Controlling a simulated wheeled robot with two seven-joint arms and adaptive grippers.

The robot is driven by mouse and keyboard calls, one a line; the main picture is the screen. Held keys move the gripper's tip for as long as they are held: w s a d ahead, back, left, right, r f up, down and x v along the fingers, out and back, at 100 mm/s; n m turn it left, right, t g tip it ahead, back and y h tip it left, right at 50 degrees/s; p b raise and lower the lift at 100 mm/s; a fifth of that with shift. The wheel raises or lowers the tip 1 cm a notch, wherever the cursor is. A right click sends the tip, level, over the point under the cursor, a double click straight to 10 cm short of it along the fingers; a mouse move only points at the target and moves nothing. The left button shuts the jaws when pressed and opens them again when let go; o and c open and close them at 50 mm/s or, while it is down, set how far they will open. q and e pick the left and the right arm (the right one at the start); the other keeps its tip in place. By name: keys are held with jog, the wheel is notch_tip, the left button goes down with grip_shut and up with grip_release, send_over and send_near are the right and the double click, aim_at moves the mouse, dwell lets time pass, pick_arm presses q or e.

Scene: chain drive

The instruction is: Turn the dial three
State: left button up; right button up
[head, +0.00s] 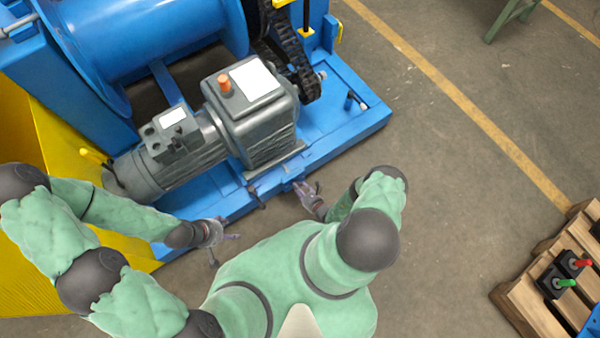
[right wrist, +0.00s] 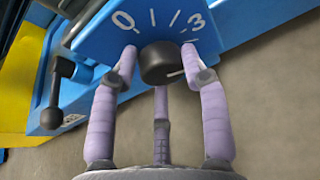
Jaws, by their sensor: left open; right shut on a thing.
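The dial is a dark round knob (right wrist: 160,63) on a blue panel (right wrist: 88,42) in the right wrist view. White markings run above it, with a 0 at the left and a 3 at the right. A short pale line on the knob points to the right, below the 3. My right gripper (right wrist: 162,70) is shut on the knob, with purple fingers at its left and right sides and a third below. In the head view my right gripper (head: 306,190) is at the blue base's front edge. My left gripper (head: 222,238) is open and apart from the dial.
A dark lever (right wrist: 58,90) hangs left of the dial. The blue base (head: 345,118) carries a grey motor and gearbox (head: 262,118) and a chain (head: 295,50). A wooden pallet (head: 535,310) with switch boxes stands at lower right. The floor between is clear.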

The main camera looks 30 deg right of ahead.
jog(key=shift+d+f+m, duration=0.2)
jog(key=shift+d+m, duration=0.1)
jog(key=shift+d+m+y, duration=0.15)
jog(key=shift+m+y, duration=0.45)
jog(key=shift+m, duration=0.1)
jog(key=m+y, duration=0.2)
jog(key=m, duration=0.1)
jog(key=shift+d+f+m, duration=0.1)
jog(key=shift+m, duration=0.2)
dwell(0.3)
jog(key=o, duration=1.1)
jog(key=shift+c, duration=0.2)
jog(key=shift+y, duration=0.4)
jog(key=shift+s, duration=0.15)
